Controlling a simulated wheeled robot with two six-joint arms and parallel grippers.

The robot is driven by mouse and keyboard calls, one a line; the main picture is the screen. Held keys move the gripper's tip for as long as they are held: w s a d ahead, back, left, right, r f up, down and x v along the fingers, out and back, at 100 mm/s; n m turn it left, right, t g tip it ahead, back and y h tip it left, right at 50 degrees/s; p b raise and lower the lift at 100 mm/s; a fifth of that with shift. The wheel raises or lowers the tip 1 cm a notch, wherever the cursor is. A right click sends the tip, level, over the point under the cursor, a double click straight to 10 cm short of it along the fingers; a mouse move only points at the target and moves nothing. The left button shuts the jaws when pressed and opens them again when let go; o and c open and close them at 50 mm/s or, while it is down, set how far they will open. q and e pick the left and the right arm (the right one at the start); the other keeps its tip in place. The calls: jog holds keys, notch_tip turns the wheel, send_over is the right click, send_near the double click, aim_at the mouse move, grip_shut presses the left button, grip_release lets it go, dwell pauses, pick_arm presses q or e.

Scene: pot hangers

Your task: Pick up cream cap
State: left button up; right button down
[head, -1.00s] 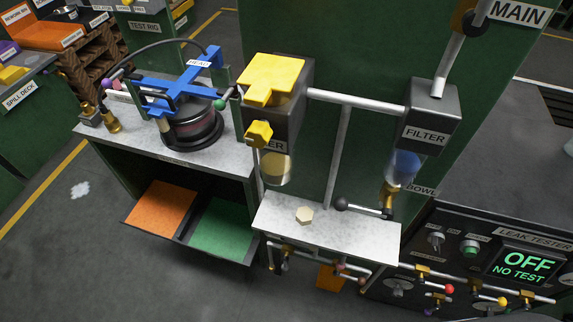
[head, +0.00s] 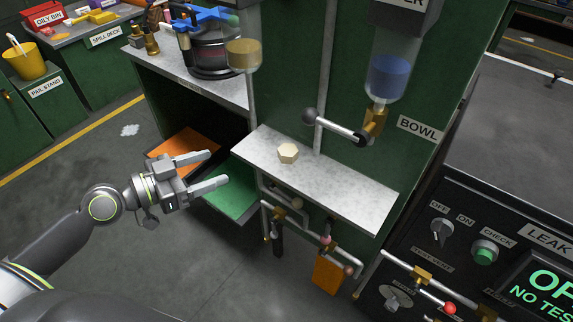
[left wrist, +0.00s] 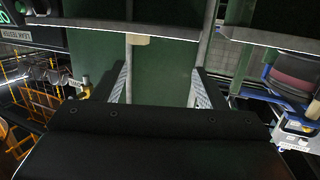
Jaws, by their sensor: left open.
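The cream cap (head: 288,152) is a small hexagonal piece lying on the pale speckled shelf (head: 345,190) below the hanging bowls. It also shows in the left wrist view (left wrist: 139,40), against the shelf edge in an inverted picture. My left gripper (head: 219,167) is open and empty, left of the shelf and apart from the cap. Its fingers point right toward the shelf, and in the left wrist view the fingers (left wrist: 160,85) stand wide apart with nothing between them. My right gripper is not in view.
A black-knobbed lever (head: 335,128) sticks out just right of the cap. A clear bowl with amber content (head: 243,55) hangs at upper left, a blue one (head: 388,78) at upper right. Pipes and an orange tag (head: 328,274) are below the shelf. Orange and green trays (head: 240,195) lie behind my gripper.

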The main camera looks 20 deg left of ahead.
aim_at(279, 155)
pick_arm(q)
jog(key=shift+m+h, duration=0.4)
jog(key=shift+h, duration=0.1)
jog(key=w+d, duration=0.2)
jog(key=d, duration=0.1)
jog(key=w+d+p, duration=0.1)
jog(key=w+d, duration=0.1)
jog(key=d, duration=0.1)
jog(key=w+d+p, duration=0.1)
jog(key=w+d, duration=0.1)
jog(key=d, duration=0.1)
jog(key=shift+w+d+f, duration=0.15)
jog(key=shift+w+d, duration=0.05)
jog(key=shift+w, duration=0.15)
jog(key=shift+w+d+f, duration=0.1)
jog(key=shift+w+d, duration=0.25)
jog(key=shift+w+d+f+p, duration=0.1)
jog(key=shift+w+d+p, duration=0.35)
jog(key=shift+d, duration=0.1)
jog(key=x, duration=0.3)
jog(key=shift+s+d+p, duration=0.1)
jog(key=shift+d+p, duration=0.1)
jog(key=shift+p, duration=0.15)
jog(key=shift+w+d+f, duration=0.25)
jog(key=shift+w, duration=0.05)
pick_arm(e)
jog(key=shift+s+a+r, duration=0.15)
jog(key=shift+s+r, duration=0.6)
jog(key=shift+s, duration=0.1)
